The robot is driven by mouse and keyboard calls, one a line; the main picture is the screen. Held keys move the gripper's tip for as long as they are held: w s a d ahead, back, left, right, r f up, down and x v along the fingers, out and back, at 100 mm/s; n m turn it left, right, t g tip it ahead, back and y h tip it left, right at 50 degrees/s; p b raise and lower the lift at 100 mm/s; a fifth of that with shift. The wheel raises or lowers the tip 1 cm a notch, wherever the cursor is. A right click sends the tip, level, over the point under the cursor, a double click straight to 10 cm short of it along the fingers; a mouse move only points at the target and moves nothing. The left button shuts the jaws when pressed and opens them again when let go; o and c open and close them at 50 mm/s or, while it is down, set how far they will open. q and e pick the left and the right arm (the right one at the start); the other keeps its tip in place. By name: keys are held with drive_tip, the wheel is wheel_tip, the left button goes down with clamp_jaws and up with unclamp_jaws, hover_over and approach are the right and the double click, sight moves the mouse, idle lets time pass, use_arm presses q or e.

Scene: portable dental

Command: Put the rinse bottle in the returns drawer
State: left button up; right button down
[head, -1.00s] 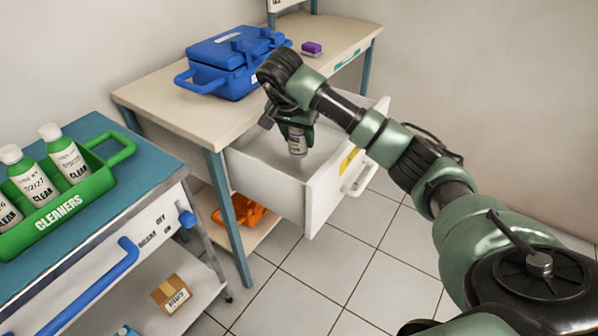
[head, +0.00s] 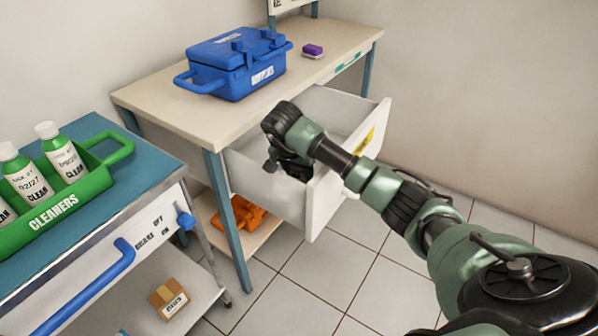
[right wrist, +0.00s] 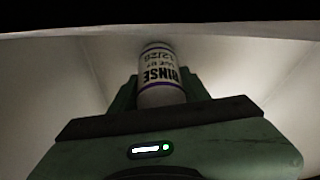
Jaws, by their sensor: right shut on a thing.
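The rinse bottle (right wrist: 160,75) shows in the right wrist view, with a white label reading RINSE and purple bands. My right gripper (right wrist: 158,92) is shut on it, one green finger on each side. In the head view, my right gripper (head: 287,168) is down inside the open white drawer (head: 268,190), and the bottle is hidden behind the gripper and the drawer front. I cannot tell whether the bottle touches the drawer floor. The drawer is pulled out from under the beige table, with a yellow label on its front. My left gripper is not in view.
A blue case (head: 235,65) and a small purple item (head: 312,50) stand on the beige tabletop (head: 190,115). A green carrier (head: 70,205) with cleaner bottles sits on the blue-topped cart (head: 150,160) at left. An orange case (head: 238,212) lies on the shelf below the drawer.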

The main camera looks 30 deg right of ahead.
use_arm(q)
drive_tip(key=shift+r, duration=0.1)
use_arm(e)
drive_tip(key=c, duration=0.7)
unclamp_jaws()
drive_tip(key=shift+f, duration=0.1)
drive_tip(key=shift+r, duration=0.2)
use_arm(q)
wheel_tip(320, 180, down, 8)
drive_tip(key=p, duration=0.2)
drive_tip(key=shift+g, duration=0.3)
use_arm(e)
drive_tip(key=v, duration=1.1)
drive_tip(key=shift+r, duration=0.4)
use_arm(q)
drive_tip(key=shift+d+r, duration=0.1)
use_arm(e)
drive_tip(key=shift+s+a, duration=0.1)
drive_tip(key=shift+r, duration=0.1)
